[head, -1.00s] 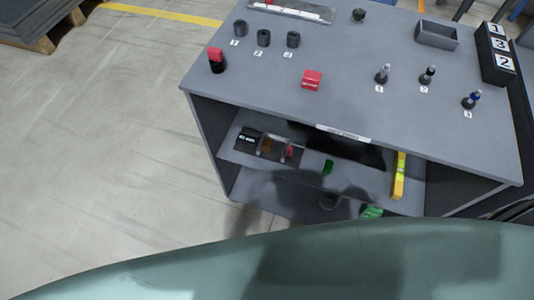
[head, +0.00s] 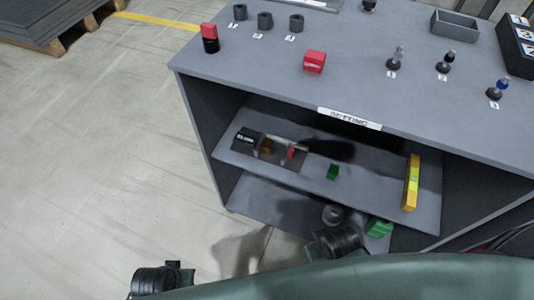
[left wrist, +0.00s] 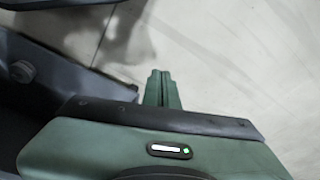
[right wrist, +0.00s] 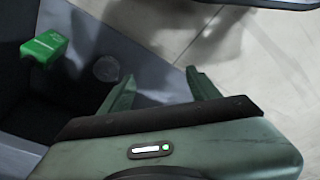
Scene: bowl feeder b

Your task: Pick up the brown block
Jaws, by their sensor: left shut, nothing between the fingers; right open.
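The brown block is in neither wrist view. In the head view only dark parts of my arms show at the bottom, and the fingers are hidden.
The shelf also holds a red piece (head: 291,153), a green block (head: 332,172) and a yellow level (head: 411,182). A larger green block (right wrist: 45,47) lies on the lower shelf. The tabletop (head: 350,85) overhangs the shelves and carries several parts. Open floor lies left.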

